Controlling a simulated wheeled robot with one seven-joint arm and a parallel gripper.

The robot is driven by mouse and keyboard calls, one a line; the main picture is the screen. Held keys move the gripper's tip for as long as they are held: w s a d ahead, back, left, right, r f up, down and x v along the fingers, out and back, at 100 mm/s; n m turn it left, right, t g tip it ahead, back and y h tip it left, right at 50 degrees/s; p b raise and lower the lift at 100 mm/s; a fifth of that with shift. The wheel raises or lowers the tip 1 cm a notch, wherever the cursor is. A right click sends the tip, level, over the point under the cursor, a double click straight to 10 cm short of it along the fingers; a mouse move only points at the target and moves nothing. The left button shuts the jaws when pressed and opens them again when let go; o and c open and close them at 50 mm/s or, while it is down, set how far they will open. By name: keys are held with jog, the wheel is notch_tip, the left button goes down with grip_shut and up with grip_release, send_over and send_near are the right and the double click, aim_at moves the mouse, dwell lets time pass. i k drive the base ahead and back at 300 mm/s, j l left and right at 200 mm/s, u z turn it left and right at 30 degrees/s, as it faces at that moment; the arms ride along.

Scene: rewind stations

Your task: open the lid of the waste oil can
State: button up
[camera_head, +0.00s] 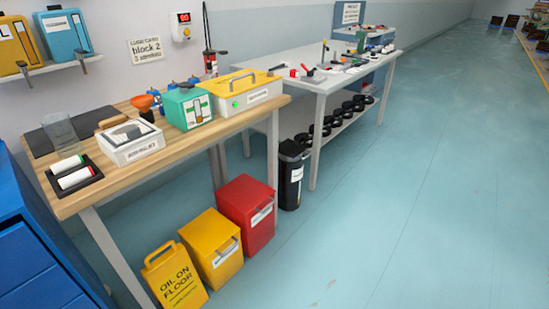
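A red bin (246,213) with a flat top and a white label stands on the floor in front of the wooden bench. A yellow bin (211,247) with a similar shape and label stands to its left. A tall black bin (290,178) with a white label stands to the right, by the grey table's leg. The labels are too small to read, so I cannot tell which one is the waste oil can. The tops of the red and yellow bins look shut. My gripper is not in view.
A yellow "OIL ON FLOOR" sign (175,279) stands left of the yellow bin. The wooden bench (78,200) holds boxes and tools; the grey table (322,86) stands beyond. A blue cabinet (40,262) is at the left edge. The floor (400,220) to the right is clear.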

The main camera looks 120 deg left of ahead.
aim_at(292, 149)
jog(key=u, duration=3.75)
jog(key=i+u, duration=0.15)
jog(key=i+l, duration=0.2)
jog(key=i, duration=0.3)
jog(key=i+l, duration=0.2)
jog(key=i, duration=0.25)
jog(key=i+l, duration=0.2)
jog(key=i, duration=0.3)
jog(key=i+l, duration=0.15)
jog(key=i, duration=0.35)
jog(key=i+l+z, duration=0.1)
jog(key=i, duration=0.35)
jog(key=l, duration=0.1)
